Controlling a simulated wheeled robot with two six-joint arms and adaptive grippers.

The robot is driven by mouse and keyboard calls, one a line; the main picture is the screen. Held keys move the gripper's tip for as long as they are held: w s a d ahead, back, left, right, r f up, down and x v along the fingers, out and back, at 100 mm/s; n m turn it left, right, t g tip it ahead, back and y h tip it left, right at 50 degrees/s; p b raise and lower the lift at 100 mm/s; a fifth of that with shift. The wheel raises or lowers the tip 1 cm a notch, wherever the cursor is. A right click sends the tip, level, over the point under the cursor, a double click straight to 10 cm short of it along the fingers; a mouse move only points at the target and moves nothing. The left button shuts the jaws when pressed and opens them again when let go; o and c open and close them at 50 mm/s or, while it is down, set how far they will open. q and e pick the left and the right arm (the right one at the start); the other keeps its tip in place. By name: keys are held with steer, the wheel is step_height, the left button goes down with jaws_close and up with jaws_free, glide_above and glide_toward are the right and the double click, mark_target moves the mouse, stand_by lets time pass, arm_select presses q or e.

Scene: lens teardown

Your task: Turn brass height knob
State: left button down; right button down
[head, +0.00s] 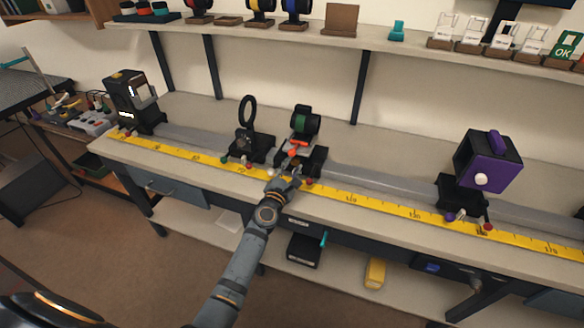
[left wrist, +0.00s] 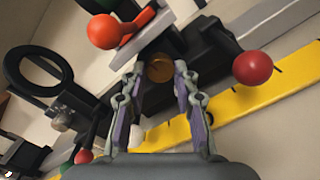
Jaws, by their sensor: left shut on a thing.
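The brass height knob (left wrist: 159,68) shows in the left wrist view as a round brass-coloured end between my fingertips. My left gripper (head: 290,180) reaches in from the front in the head view. In the left wrist view its two fingers (left wrist: 160,88) stand on either side of the knob, shut on it. An orange-red ball lever (left wrist: 103,31) sits above the knob and a red ball knob (left wrist: 252,68) to its right. My right gripper is not in view.
A black ring holder (head: 247,112) stands on the rail just left of the carriage. A purple-fronted box (head: 487,165) stands further right, and a black lamp unit (head: 134,102) at the far left. A yellow ruler (head: 350,199) runs along the bench front.

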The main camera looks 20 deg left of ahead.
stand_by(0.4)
arm_select(q)
steer(key=c, duration=1)
jaws_free()
steer(key=s, duration=1.2)
steer(key=shift+a, duration=0.2)
